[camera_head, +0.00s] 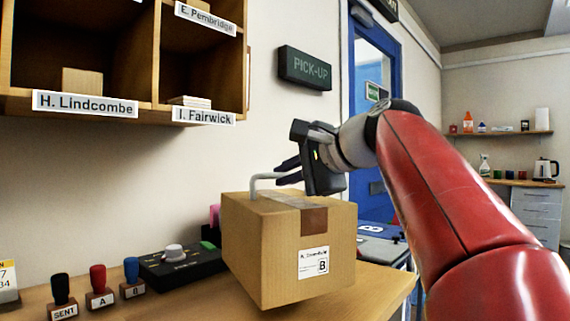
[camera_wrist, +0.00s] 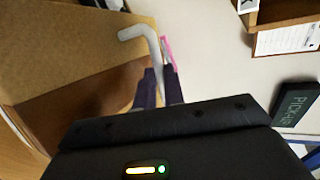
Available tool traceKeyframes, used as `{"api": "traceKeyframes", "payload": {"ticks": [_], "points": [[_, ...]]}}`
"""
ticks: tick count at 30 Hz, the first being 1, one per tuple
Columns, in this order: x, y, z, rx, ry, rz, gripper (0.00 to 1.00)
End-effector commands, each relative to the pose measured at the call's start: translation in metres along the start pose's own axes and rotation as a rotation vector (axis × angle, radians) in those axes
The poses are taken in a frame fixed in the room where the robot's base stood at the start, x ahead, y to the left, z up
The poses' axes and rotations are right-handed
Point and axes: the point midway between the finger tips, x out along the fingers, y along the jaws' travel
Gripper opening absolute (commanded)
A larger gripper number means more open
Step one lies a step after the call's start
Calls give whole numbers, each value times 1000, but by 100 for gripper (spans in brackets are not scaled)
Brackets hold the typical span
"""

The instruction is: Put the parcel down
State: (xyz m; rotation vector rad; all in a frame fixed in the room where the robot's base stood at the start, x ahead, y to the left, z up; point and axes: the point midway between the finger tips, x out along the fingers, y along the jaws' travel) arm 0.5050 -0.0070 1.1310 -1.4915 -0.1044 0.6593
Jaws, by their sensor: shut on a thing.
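The parcel (camera_head: 250,250) is a brown cardboard box with tape over its top and a white label (camera_head: 313,263) marked B; the name on the label is too small to read surely. A pale grey handle (camera_head: 267,178) rises from its top. My gripper (camera_head: 288,171) is shut on this handle, above the box. The wrist view shows the fingers (camera_wrist: 160,88) closed around the handle (camera_wrist: 143,34), with the parcel (camera_wrist: 60,45) at the upper left. The parcel looks slightly tilted over the wooden counter (camera_head: 365,292); I cannot tell whether its underside touches.
Stamps marked SENT (camera_head: 62,295), A (camera_head: 99,288) and B (camera_head: 132,279) and a black device (camera_head: 175,266) stand left of the parcel. Wooden pigeonholes (camera_head: 140,60) with name labels hang above. A PICK-UP sign (camera_head: 305,68) is on the wall. Bare counter shows at right.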

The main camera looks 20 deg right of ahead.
Motion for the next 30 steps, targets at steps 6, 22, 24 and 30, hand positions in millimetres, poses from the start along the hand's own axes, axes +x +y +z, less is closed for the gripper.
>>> {"api": "traceKeyframes", "payload": {"ticks": [6,22,24,30], "points": [[4,16,-1,-2,1,-7,0],[13,40,-4,-2,1,-7,0],[15,43,-5,0,0,-1,12],[14,43,-5,0,0,-1,32]]}}
